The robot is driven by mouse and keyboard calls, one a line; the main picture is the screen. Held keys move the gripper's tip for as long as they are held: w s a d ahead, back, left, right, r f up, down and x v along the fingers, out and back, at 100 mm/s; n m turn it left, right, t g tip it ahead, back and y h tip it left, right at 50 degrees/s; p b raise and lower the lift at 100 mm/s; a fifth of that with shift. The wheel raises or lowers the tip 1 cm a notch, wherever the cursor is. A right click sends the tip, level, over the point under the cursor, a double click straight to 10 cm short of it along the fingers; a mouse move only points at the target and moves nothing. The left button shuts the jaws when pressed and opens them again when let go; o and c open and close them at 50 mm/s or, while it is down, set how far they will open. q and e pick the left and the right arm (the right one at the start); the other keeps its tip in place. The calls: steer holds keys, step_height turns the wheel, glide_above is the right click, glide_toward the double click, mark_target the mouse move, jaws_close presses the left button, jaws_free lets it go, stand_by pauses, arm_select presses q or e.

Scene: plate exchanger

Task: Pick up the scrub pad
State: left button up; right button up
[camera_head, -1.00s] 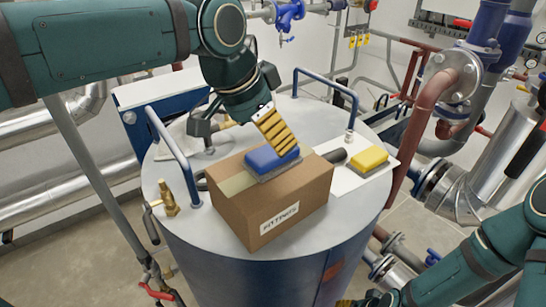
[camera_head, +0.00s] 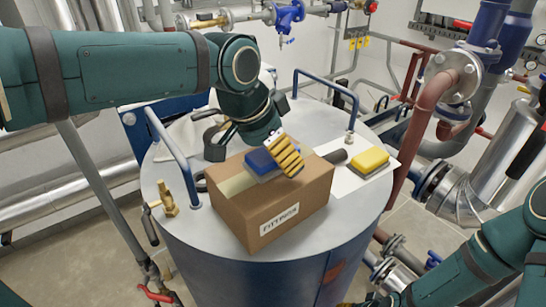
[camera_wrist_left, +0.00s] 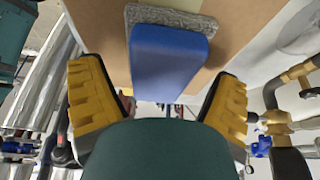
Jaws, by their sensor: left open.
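A scrub pad (camera_head: 260,162) with a blue top and a grey scouring underside lies on the cardboard box (camera_head: 290,216). It also shows in the left wrist view (camera_wrist_left: 168,55), between the fingers. My left gripper (camera_head: 284,157) is open at the pad, its yellow ribbed fingers hiding the pad's right part in the head view. In the left wrist view the fingers (camera_wrist_left: 158,88) stand apart on either side of the blue top, with gaps. My right gripper (camera_head: 368,301) is barely in view at the bottom edge; its jaws cannot be made out.
The box stands on a round tank top (camera_head: 215,226) with blue rails (camera_head: 176,155) at left and back right. A yellow block with a grey underside (camera_head: 369,160) lies on a white sheet (camera_head: 343,182) at right, near a dark cylinder. A brass valve (camera_head: 167,199) stands at left.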

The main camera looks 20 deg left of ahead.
arm_select(q)
steer(key=shift+f, duration=0.15)
steer(key=c, duration=1.2)
step_height(320, 180, up, 11)
steer(key=shift+f+p, duration=0.2)
steer(key=shift+p, duration=0.6)
